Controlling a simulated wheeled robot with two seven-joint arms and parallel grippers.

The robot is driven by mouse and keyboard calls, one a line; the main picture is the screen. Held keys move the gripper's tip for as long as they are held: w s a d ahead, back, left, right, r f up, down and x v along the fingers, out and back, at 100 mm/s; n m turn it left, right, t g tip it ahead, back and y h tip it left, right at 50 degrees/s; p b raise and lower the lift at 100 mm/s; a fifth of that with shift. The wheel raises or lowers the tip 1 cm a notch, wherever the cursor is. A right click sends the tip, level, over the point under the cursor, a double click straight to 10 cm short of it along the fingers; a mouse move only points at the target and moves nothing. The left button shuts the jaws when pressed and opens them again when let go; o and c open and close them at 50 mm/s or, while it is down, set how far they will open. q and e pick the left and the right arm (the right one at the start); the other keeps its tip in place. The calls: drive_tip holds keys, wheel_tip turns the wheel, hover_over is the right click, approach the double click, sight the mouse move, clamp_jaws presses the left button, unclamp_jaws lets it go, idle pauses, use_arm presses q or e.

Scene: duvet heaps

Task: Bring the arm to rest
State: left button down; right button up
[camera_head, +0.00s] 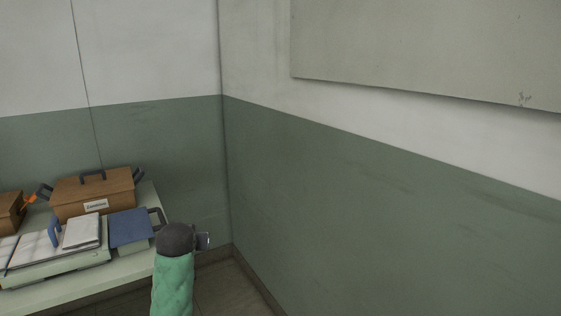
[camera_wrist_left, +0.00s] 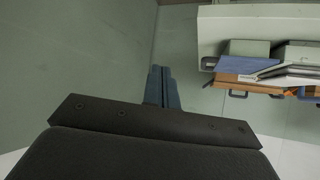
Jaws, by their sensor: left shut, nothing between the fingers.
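My left arm shows at the bottom of the head view, with a green sleeve and a dark grey wrist. My left gripper (camera_head: 203,241) is beside the table's right end, apart from it, and mostly hidden behind the wrist. In the left wrist view the fingers (camera_wrist_left: 161,72) are together, shut with nothing between them. My right gripper is in neither view.
A pale green table (camera_head: 60,291) stands at the left. It bears a brown box (camera_head: 110,192) with dark handles, a blue item (camera_head: 129,229) and a tray (camera_head: 60,265) with pale items. Green and white walls meet in a corner; bare floor (camera_head: 222,285) shows below.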

use_arm(q)
drive_tip(key=s+d+f+m+g+h, duration=0.1)
drive_tip(key=s+d+f+g, duration=0.2)
drive_tip(key=s+f, duration=0.7)
drive_tip(key=s+d+f+m+g+h+p, duration=0.1)
drive_tip(key=s+d+f, duration=0.3)
drive_tip(key=s+f, duration=0.6)
drive_tip(key=s+d+f+m+g+h, duration=0.1)
drive_tip(key=s+d+f+g, duration=0.3)
drive_tip(key=s, duration=2.4)
wheel_tip(320, 180, down, 6)
drive_tip(key=shift+s+g, duration=0.2)
drive_tip(key=shift+g, duration=0.1)
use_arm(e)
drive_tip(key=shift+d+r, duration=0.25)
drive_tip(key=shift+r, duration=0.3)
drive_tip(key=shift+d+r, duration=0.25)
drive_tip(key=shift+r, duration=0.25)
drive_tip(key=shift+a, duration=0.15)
